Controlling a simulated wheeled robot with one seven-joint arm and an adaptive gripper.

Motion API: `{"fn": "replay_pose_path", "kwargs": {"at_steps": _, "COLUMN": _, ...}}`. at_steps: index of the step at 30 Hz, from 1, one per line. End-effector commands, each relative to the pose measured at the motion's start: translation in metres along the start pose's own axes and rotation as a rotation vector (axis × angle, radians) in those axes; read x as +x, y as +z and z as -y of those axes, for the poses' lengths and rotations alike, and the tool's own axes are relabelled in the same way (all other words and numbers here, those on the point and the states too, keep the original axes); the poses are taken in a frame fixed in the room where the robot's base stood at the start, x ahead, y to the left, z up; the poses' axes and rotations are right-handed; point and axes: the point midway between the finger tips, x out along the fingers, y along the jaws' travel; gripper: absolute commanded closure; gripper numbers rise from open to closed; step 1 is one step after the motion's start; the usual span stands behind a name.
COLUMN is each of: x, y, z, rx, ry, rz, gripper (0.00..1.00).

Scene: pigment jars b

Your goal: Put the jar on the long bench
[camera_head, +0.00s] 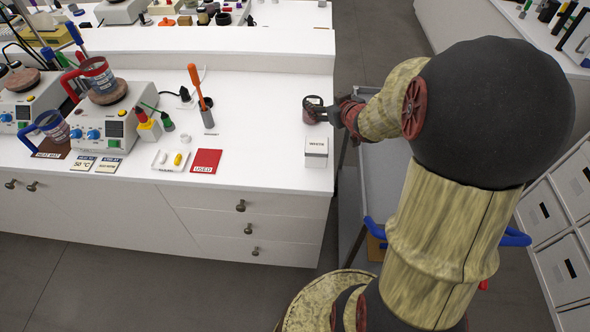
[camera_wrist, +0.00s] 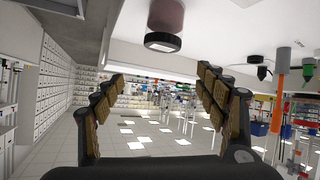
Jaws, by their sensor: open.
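The jar (camera_head: 309,116), brownish-red with a dark lid, stands on the long white bench (camera_head: 260,120) near its right end. The wrist view is upside down; there the jar (camera_wrist: 166,17) shows at the top edge, lid downward, standing on the white top. My gripper (camera_head: 326,112) reaches in from the right, close beside the jar. In the wrist view my gripper (camera_wrist: 162,77) has its fingers spread with nothing between them. The jar appears beyond the fingertips and off to the side of the gap. Whether a finger touches it cannot be told.
A small box marked WHITE (camera_head: 316,152) stands in front of the jar. An orange-handled tool (camera_head: 198,90), a red USED card (camera_head: 206,161) and a small tray (camera_head: 171,160) lie to the left. Hotplates with mugs (camera_head: 103,120) stand further left. A grey cart (camera_head: 375,190) stands beside the bench.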

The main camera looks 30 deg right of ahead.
Motion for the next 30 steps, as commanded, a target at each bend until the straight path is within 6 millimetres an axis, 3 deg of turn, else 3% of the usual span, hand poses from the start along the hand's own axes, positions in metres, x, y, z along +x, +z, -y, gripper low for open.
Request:
{"fn": "replay_pose_path", "kwargs": {"at_steps": 1, "x": -0.014, "y": -0.019, "z": 0.011, "rx": -0.02, "ry": 0.029, "rz": 0.016, "gripper": 0.27}}
{"fn": "replay_pose_path", "kwargs": {"at_steps": 3, "x": -0.035, "y": -0.032, "z": 0.023, "rx": -0.028, "ry": 0.067, "rz": 0.059, "gripper": 0.27}}
{"fn": "replay_pose_path", "kwargs": {"at_steps": 9, "x": -0.108, "y": -0.044, "z": 0.073, "rx": -0.013, "ry": 0.102, "rz": 0.195, "gripper": 0.27}}
{"fn": "replay_pose_path", "kwargs": {"at_steps": 14, "x": -0.179, "y": -0.028, "z": 0.128, "rx": 0.009, "ry": 0.037, "rz": 0.323, "gripper": 0.27}}
{"fn": "replay_pose_path", "kwargs": {"at_steps": 18, "x": -0.241, "y": -0.002, "z": 0.176, "rx": 0.014, "ry": -0.072, "rz": 0.436, "gripper": 0.27}}
{"fn": "replay_pose_path", "kwargs": {"at_steps": 21, "x": -0.278, "y": 0.015, "z": 0.202, "rx": 0.008, "ry": -0.15, "rz": 0.498, "gripper": 0.27}}
{"fn": "replay_pose_path", "kwargs": {"at_steps": 25, "x": -0.307, "y": 0.03, "z": 0.221, "rx": -0.004, "ry": -0.217, "rz": 0.55, "gripper": 0.27}}
{"fn": "replay_pose_path", "kwargs": {"at_steps": 30, "x": -0.317, "y": 0.036, "z": 0.227, "rx": -0.008, "ry": -0.24, "rz": 0.571, "gripper": 0.27}}
